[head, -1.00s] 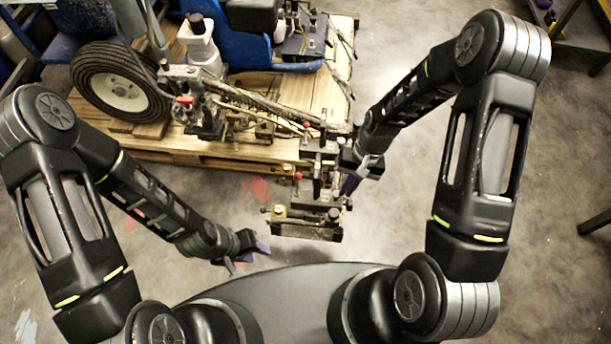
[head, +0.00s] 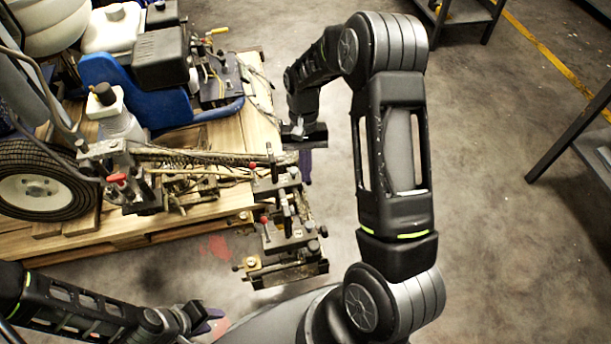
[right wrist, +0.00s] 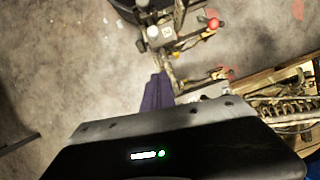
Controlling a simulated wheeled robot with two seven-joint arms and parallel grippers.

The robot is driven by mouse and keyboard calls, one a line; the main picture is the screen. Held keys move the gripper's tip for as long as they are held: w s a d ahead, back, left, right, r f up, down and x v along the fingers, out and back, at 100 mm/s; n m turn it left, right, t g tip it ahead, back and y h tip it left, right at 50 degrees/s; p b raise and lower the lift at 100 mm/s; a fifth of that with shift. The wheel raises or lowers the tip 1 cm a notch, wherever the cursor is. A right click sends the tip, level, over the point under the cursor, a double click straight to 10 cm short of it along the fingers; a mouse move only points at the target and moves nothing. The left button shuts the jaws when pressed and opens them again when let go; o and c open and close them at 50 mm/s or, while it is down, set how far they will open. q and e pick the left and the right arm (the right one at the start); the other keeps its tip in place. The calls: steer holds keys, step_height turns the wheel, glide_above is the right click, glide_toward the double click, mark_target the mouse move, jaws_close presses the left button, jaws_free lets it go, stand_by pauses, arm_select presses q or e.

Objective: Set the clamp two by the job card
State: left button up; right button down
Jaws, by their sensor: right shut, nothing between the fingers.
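The line striper's clamp assembly (head: 285,225) is a dark metal bar sticking out from the machine's front, with small levers, several knobs and clamp blocks. One red-knobbed lever (head: 265,220) is on its nearer part and another (head: 253,166) is farther back. In the right wrist view a grey block with a small white label (right wrist: 167,32) lies beside a red knob (right wrist: 213,23); I cannot read the label surely. My right gripper (head: 306,168) is shut and empty, just right of the assembly's back end. My left gripper (head: 212,324) is low at the front, apart from it. I cannot make out a job card.
The striper stands on a wooden pallet (head: 160,231), with a black tyre (head: 45,180) and a blue seat-like part (head: 140,92). Grey shelving or table legs (head: 565,145) stand at the right. The concrete floor between is clear.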

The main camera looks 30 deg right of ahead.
arm_select(q)
steer(key=shift+f+b, duration=0.35)
steer(key=shift+f, duration=0.1)
arm_select(e)
steer(key=s+a+f, duration=0.3)
steer(key=s+f, duration=0.3)
steer(key=f, duration=0.2)
steer(key=shift+s+a, duration=0.15)
